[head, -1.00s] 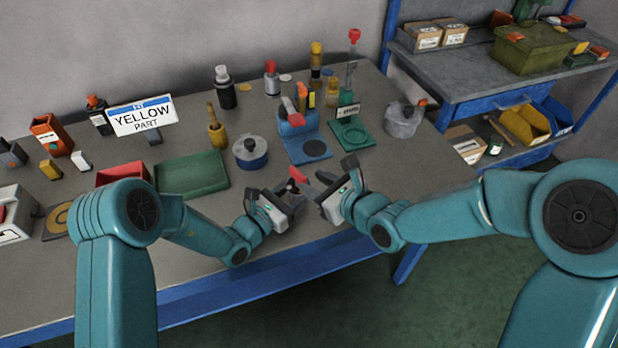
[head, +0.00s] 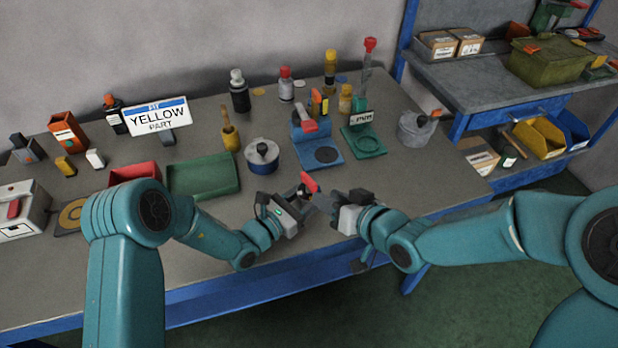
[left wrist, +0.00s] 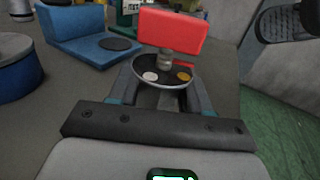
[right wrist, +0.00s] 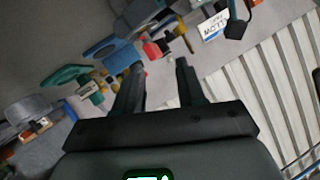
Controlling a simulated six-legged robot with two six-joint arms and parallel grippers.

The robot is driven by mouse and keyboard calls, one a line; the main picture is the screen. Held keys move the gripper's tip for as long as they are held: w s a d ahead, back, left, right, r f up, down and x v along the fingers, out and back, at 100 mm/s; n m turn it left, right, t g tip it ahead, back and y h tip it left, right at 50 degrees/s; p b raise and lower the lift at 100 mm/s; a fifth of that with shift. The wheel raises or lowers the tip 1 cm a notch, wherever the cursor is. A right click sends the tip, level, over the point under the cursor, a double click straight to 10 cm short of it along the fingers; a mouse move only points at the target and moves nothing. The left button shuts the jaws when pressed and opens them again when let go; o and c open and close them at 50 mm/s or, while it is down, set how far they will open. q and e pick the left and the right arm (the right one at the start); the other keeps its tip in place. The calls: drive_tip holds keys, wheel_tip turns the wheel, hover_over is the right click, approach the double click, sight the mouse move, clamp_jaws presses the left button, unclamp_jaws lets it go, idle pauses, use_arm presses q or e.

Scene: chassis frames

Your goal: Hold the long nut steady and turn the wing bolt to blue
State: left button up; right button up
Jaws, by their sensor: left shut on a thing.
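The wing bolt has a red wing (left wrist: 172,35) on a short grey shaft, above a dark disc (left wrist: 160,70) with a white and a yellow dot; no blue dot shows. In the head view the red wing (head: 309,182) stands over my left gripper (head: 299,200). My left gripper (left wrist: 163,95) is shut on the grey long nut (left wrist: 168,101), mostly hidden between its fingers under the disc. My right gripper (head: 323,200) is just right of the bolt. In the right wrist view my right gripper (right wrist: 160,68) is open, with nothing held between its fingers.
Behind the grippers are a blue stand (head: 322,165), a green stand (head: 368,150), a blue-and-grey pot (head: 262,156) and a green tray (head: 235,181). A sign reading YELLOW PART (head: 157,116) stands at the back left. Both grippers are near the bench's front edge.

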sight(311, 181)
drive_tip(key=w+a+f+n, duration=0.1)
drive_tip(key=w, duration=0.1)
drive_tip(key=w+a+f+n, duration=0.1)
drive_tip(key=w+a+n, duration=0.1)
drive_tip(key=w, duration=0.1)
drive_tip(key=w+a+f+n, duration=0.1)
drive_tip(key=w, duration=0.2)
drive_tip(key=shift+a+t, duration=0.3)
drive_tip(key=shift+a, duration=0.05)
clamp_jaws()
